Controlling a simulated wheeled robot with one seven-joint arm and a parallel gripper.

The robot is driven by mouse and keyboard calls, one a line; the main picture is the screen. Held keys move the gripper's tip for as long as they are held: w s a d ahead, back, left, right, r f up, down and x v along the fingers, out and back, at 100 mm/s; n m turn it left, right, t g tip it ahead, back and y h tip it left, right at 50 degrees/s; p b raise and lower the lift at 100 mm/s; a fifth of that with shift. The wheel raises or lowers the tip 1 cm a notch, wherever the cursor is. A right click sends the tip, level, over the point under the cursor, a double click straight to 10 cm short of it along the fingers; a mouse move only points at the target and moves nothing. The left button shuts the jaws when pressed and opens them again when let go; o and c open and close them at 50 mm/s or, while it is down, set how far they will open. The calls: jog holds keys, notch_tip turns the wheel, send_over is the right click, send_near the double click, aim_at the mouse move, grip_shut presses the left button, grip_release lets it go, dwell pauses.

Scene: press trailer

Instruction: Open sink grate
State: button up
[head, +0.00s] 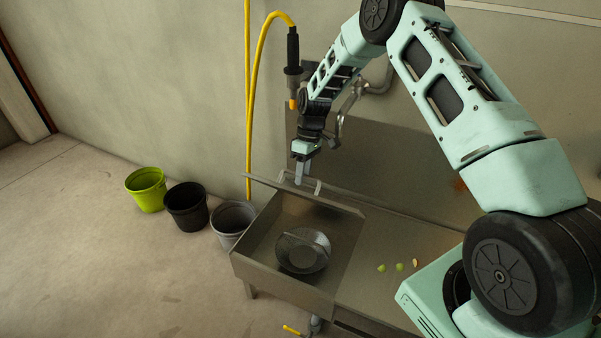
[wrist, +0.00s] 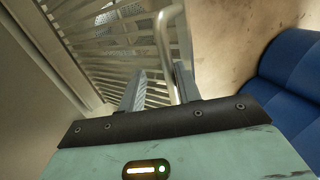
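The sink (head: 345,240) stands against the wall, and its basin is uncovered from above. The sink grate (head: 262,183) shows nearly edge-on as a thin strip along the basin's back side, appearing raised. In the wrist view the slatted grate (wrist: 85,38) fills the upper left. Its bent tube handle (wrist: 163,32) runs down between my fingers; it also shows in the head view (head: 318,186). My gripper (head: 303,180) points down at the handle. In the wrist view my gripper (wrist: 160,72) has its fingers apart, one on each side of the tube. Contact cannot be told.
A round metal pan (head: 303,252) is in the basin. Several small fruit pieces (head: 399,267) lie on the right counter. Green (head: 146,190), black (head: 187,207) and grey (head: 232,220) buckets stand left. A yellow hose (head: 248,100) hangs by the wall. Something blue (wrist: 285,80) is at right.

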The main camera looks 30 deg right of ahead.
jog(key=shift+a+r, duration=0.2)
jog(key=shift+r, duration=0.1)
jog(key=p+v, duration=0.2)
jog(key=v, duration=1.5)
jog(key=shift+d, duration=0.1)
